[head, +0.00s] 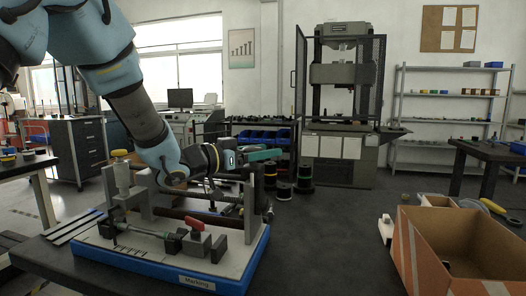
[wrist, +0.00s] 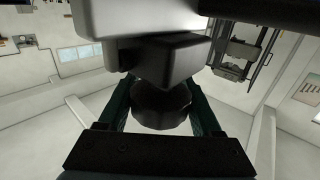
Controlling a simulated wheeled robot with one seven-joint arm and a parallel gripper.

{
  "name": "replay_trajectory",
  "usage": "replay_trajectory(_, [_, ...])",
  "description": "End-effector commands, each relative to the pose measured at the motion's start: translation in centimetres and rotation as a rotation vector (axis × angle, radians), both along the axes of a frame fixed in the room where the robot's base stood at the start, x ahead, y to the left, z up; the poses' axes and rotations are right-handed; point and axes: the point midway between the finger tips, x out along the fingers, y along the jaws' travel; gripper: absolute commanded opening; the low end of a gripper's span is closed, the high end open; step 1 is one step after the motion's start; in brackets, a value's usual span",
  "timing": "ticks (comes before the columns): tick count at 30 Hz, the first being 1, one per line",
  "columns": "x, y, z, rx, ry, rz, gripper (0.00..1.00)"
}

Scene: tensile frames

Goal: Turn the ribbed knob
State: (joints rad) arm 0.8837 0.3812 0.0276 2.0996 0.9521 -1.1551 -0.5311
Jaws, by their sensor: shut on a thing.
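The ribbed knob (wrist: 160,112) is a dark, round piece in the middle of the wrist view. My gripper (wrist: 160,100) has one green finger on each side of it and is shut on it. The upper part of the knob is covered by a dark block. In the head view my gripper (head: 262,155) reaches in from the left at the right upright of the fixture (head: 205,255), which has a blue base labelled "Marking". I cannot make out the knob clearly there.
The fixture also carries a red-handled clamp (head: 197,223), a horizontal dark bar and a yellow knob (head: 119,153) at its left. An open cardboard box (head: 425,262) stands at the right. A testing machine (head: 342,100) stands behind. The floor between fixture and box is clear.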

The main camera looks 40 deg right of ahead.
Motion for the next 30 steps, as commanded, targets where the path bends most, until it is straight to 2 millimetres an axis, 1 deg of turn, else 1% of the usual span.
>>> replay_trajectory(2, [0.0,0.0,0.1,-0.001,-0.001,0.001,0.1])
replay_trajectory(3, [0.0,0.0,0.1,-0.002,-0.001,0.001,0.67])
replay_trajectory(10, [0.0,0.0,0.0,-0.001,-0.001,0.001,0.93])
replay_trajectory(11, [0.0,0.0,0.0,-0.001,-0.001,0.001,0.96])
replay_trajectory(18, [0.0,0.0,0.0,-0.001,-0.001,0.001,0.96])
replay_trajectory(21, [0.1,0.6,0.0,-0.001,-0.001,0.002,0.96])
replay_trajectory(23, [0.3,1.3,0.0,-0.002,-0.001,0.004,0.96])
replay_trajectory(26, [0.5,3.0,-0.1,-0.001,-0.001,0.005,0.96])
replay_trajectory(30, [0.9,5.9,-0.1,-0.002,-0.001,0.005,0.96])
